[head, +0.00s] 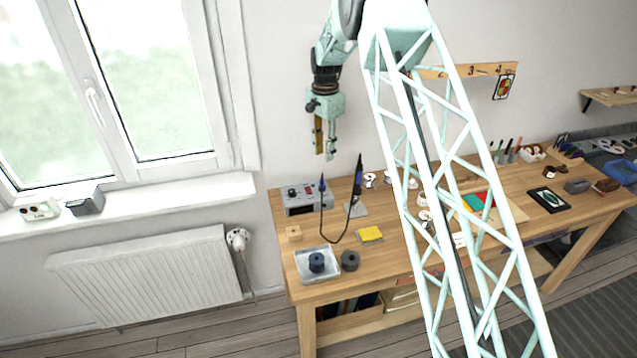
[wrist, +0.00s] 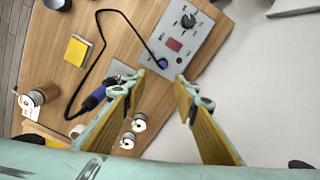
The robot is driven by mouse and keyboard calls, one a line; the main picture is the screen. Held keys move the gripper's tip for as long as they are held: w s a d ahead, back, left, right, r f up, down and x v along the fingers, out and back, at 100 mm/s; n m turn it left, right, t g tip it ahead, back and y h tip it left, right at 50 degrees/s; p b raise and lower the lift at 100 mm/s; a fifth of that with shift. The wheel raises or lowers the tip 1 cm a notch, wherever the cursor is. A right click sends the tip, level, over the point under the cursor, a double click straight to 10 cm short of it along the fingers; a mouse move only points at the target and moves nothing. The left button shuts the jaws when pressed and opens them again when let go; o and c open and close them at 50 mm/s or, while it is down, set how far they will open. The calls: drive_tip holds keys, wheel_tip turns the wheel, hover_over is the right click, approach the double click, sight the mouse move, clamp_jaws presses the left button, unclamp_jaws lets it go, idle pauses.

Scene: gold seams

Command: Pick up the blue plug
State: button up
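A short dark-blue plug-like cylinder (head: 316,262) stands in a shallow pale tray (head: 303,274) at the bench's front left corner. A smaller blue cable connector (wrist: 163,64) shows on the soldering station's front in the wrist view; I cannot tell for certain which of the two the task names. My gripper (head: 325,153) hangs above the back left of the bench, pointing down, well above and behind the tray. In the wrist view my gripper (wrist: 158,84) has its fingers wide apart with nothing between them. The tray and the cylinder in it are not in the wrist view.
A dark grey cylinder (head: 350,260) stands just right of the tray. The grey soldering station (head: 300,198), a blue-handled iron (head: 357,180) with a looping black cable, a yellow sponge (head: 369,234) and a small wooden block (head: 293,233) are nearby.

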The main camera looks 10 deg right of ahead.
sight(322, 180)
drive_tip(key=shift+w+a+f, duration=0.2)
drive_tip(key=shift+w+f, duration=0.1)
drive_tip(key=shift+f, duration=0.2)
drive_tip(key=shift+f, duration=0.15)
drive_tip(key=shift+f+p, duration=0.5)
drive_tip(key=shift+f, duration=3.65)
drive_tip(key=shift+f, duration=0.15)
drive_tip(key=shift+a+f+p, duration=0.1)
drive_tip(key=shift+f+p, duration=0.4)
drive_tip(key=shift+f, duration=1.95)
drive_tip(key=shift+c, duration=0.2)
drive_tip(key=c, duration=0.8)
